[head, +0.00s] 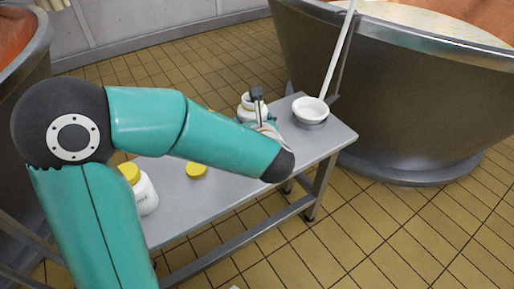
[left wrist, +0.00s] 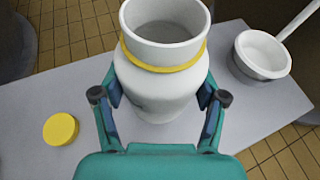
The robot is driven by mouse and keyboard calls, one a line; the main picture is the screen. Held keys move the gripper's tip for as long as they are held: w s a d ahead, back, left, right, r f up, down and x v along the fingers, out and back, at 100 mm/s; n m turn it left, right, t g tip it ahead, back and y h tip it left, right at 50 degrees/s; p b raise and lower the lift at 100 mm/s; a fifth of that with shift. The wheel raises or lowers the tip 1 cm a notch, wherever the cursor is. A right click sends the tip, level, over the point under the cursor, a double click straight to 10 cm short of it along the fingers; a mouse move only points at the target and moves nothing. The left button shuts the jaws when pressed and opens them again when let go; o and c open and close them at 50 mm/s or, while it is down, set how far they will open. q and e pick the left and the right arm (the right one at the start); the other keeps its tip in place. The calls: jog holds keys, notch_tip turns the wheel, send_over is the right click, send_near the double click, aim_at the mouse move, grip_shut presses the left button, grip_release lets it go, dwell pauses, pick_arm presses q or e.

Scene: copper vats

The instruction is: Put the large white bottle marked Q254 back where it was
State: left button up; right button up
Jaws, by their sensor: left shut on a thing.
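A large white bottle (left wrist: 158,88) without a lid stands upright between the fingers of my left gripper (left wrist: 160,97) in the left wrist view. It has a yellow ring around its neck and its mouth is open. In the head view the bottle (head: 246,106) shows partly behind my left gripper (head: 259,101), over the far part of the grey table (head: 225,190). My left gripper is shut on its body. No marking is readable, and I cannot tell whether its base touches the table. My right gripper is not in view.
A yellow lid (head: 196,170) lies on the table. A white bottle with a yellow lid (head: 143,191) stands nearer, partly behind my arm. A white bowl (head: 311,109) with a long white handle sits at the table's far end. A large vat (head: 400,110) stands beyond it.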

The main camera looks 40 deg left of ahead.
pick_arm(q)
jog(key=shift+f+b, duration=1.35)
jog(key=shift+f, duration=1.8)
jog(key=shift+f, duration=0.2)
jog(key=o, duration=1.5)
jog(key=shift+r, duration=0.1)
